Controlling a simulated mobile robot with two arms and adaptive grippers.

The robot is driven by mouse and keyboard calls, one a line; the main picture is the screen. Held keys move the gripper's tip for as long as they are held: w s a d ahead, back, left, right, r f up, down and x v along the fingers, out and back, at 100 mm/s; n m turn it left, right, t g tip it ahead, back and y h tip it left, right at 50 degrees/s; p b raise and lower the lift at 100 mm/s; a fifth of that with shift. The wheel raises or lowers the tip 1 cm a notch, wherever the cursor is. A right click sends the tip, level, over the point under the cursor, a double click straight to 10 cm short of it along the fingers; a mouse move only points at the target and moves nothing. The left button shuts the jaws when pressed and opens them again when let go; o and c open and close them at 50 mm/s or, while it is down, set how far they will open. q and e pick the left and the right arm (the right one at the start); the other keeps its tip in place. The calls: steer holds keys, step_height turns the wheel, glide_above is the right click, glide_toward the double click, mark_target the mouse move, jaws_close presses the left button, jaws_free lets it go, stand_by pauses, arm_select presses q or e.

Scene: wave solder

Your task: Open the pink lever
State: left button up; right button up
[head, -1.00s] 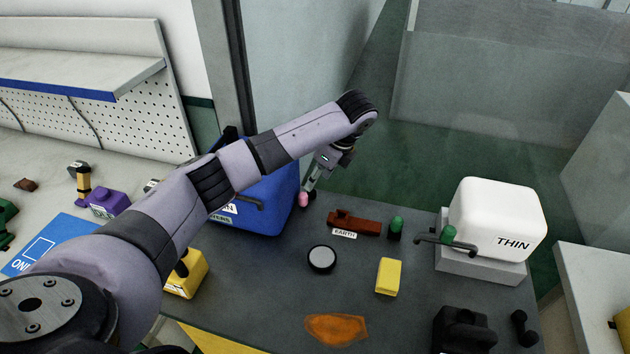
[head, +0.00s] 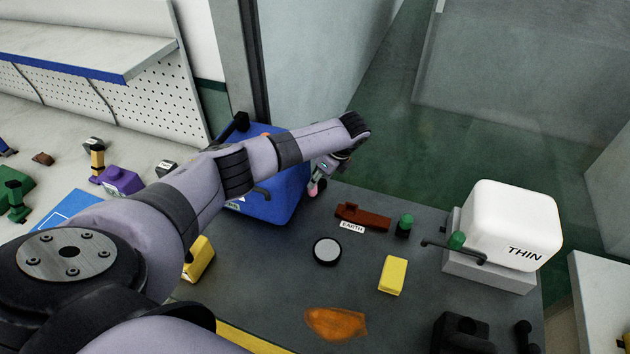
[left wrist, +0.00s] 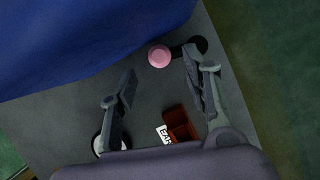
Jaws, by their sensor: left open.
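The pink lever shows in the left wrist view as a round pink knob (left wrist: 159,56) beside a dark base, close to the blue container. In the head view the pink knob (head: 313,189) is at the right side of the blue container (head: 284,193). My left gripper (head: 319,180) is above it, with my arm reaching over the blue container. In the left wrist view my left gripper (left wrist: 158,88) is open and empty; the knob lies ahead of the gap between its fingers, apart from both. My right gripper is not in view.
A brown block (head: 362,217) labelled EARTH, a green-topped knob (head: 404,225), a round white-topped button (head: 327,251) and a yellow block (head: 392,275) sit on the dark table. A white THIN container (head: 512,224) stands at the right. An orange patch (head: 336,322) marks the front.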

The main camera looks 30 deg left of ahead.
arm_select(q)
steer(key=shift+x, duration=2.25)
jaws_close()
